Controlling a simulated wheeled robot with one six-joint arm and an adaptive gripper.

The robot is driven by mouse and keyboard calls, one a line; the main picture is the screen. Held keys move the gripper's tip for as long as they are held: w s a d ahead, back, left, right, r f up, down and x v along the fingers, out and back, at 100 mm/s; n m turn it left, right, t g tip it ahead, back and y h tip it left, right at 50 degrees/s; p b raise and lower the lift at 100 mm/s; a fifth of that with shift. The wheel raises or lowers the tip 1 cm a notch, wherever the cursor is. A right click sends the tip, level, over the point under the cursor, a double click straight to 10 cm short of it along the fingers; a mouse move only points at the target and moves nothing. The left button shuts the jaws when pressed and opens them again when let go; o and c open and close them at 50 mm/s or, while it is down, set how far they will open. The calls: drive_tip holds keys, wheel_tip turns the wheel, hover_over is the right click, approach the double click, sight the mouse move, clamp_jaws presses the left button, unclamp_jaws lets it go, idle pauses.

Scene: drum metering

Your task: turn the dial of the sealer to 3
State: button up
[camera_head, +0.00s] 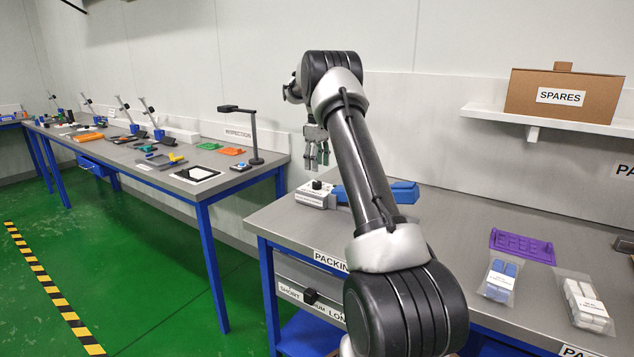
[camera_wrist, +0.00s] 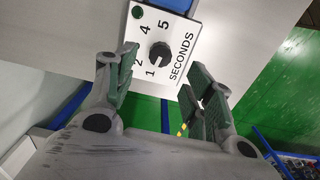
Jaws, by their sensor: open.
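The sealer (camera_head: 316,194) stands at the left end of the packing table, with a white control panel and a long blue body (camera_head: 395,192) behind my arm. In the wrist view its panel (camera_wrist: 190,38) shows a round black dial (camera_wrist: 160,52) with the word SECONDS beside it. The numbers 1, 2, 4 and 5 show around the dial; the place of 3 is hidden behind a finger. Which number the dial points at is too small to tell. My gripper (camera_head: 317,147) is open above the sealer; its fingers (camera_wrist: 160,76) show apart below and beside the dial, holding nothing.
A purple rack (camera_head: 523,246) and two labelled packs (camera_head: 499,280) (camera_head: 585,303) lie on the table's right. A SPARES box (camera_head: 562,95) sits on a wall shelf. A drawer (camera_head: 310,296) is under the table front. An inspection bench (camera_head: 150,160) stands at the left beyond green floor.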

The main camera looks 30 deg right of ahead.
sight(317, 182)
wheel_tip(317, 182, down, 7)
drive_tip(key=shift+f, duration=0.15)
idle(0.4)
drive_tip(key=c, duration=1)
